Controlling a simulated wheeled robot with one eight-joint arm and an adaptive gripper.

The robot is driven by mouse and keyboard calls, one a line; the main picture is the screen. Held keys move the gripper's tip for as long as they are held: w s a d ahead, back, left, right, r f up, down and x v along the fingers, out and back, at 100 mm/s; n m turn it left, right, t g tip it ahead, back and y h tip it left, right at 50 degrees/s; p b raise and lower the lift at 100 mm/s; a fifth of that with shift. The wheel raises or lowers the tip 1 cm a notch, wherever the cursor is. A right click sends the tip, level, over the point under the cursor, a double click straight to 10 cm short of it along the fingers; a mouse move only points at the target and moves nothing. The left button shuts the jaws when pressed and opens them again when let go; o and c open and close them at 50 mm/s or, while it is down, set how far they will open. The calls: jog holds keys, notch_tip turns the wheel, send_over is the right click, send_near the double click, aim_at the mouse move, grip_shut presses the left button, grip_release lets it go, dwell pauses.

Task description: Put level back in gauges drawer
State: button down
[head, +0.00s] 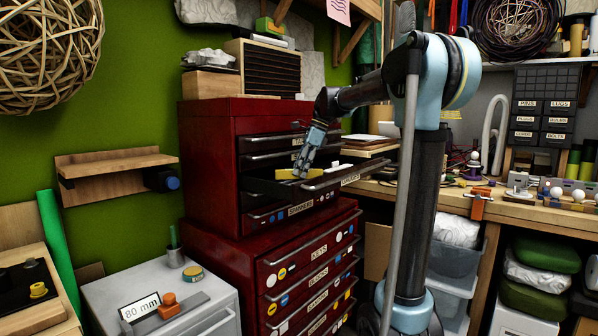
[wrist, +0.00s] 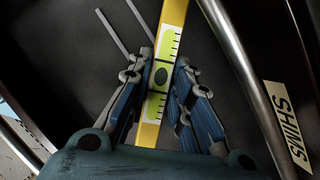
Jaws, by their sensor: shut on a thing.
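My gripper (head: 303,170) is low over an open dark drawer (head: 262,186) in the upper red tool cabinet. In the wrist view my gripper (wrist: 163,68) has its blue-grey fingers shut on the yellow level (wrist: 172,14), one on each side of its pale green scale and dark round vial. In the head view the level (head: 285,174) sticks out left of the fingers, within the drawer's outline. I cannot tell whether it touches the drawer floor. The open drawer's label (head: 350,179) is too small to read surely in the head view.
A label reading SHIMS (wrist: 288,125) is beside a metal handle (wrist: 245,80) in the wrist view. Thin grey rods (wrist: 112,32) lie on the dark surface near the level. A closed drawer with a label (head: 300,209) is just below. A workbench (head: 500,208) stands right.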

jog(key=c, duration=1.4)
grip_release()
jog(key=shift+f, duration=0.1)
jog(key=shift+c, duration=0.2)
jog(key=v, duration=1.2)
